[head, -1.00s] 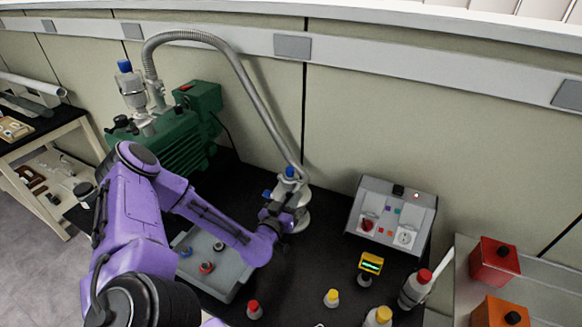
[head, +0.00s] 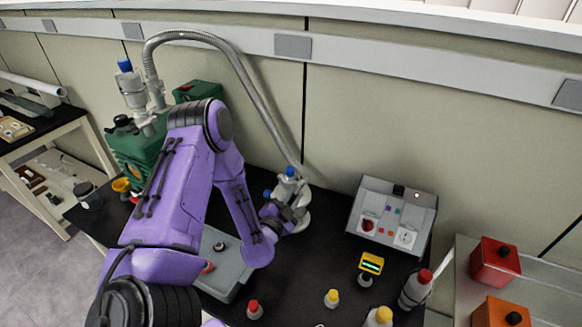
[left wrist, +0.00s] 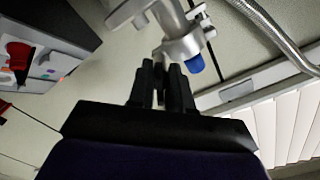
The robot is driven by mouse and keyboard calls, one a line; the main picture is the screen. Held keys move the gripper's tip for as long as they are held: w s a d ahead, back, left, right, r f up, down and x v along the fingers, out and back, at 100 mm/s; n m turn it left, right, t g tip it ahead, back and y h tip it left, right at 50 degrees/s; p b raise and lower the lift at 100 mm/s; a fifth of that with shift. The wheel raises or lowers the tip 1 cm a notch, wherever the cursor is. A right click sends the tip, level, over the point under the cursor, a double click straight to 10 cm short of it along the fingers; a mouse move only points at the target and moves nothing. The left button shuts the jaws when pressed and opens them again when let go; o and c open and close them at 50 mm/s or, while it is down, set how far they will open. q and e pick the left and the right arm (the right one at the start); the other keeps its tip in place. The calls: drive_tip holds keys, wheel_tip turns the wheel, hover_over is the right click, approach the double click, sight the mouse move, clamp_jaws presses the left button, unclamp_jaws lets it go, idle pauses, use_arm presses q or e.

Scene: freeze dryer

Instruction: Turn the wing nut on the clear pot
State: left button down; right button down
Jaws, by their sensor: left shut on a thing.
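The clear pot (head: 302,223) stands on the black bench under the end of the grey hose, with a metal head and blue-capped fittings (head: 290,172) on top. My left gripper (head: 284,207) is at the near left side of the pot's head and partly hides it. In the left wrist view its black fingers (left wrist: 163,75) are close together, just below a grey metal fitting (left wrist: 178,35) with a blue cap (left wrist: 195,64). The fingers are shut on a small part, taken as the wing nut, which they hide. My right gripper is not in view.
A green pump (head: 135,150) stands behind my arm. A grey tray (head: 225,283) lies under the forearm. A control box (head: 392,217) with a red knob, a yellow display (head: 371,264) and several capped bottles stand to the right. Bare bench lies between pot and box.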

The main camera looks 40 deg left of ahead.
use_arm(q)
drive_tip(key=m+b, duration=0.3)
drive_tip(key=m, duration=0.2)
drive_tip(key=shift+f+m, duration=0.1)
drive_tip(key=shift+m, duration=0.2)
drive_tip(key=shift+m+b, duration=1.4)
drive_tip(key=shift+m, duration=0.3)
drive_tip(key=shift+r, duration=0.2)
drive_tip(key=c, duration=1)
unclamp_jaws()
drive_tip(key=shift+c, duration=0.2)
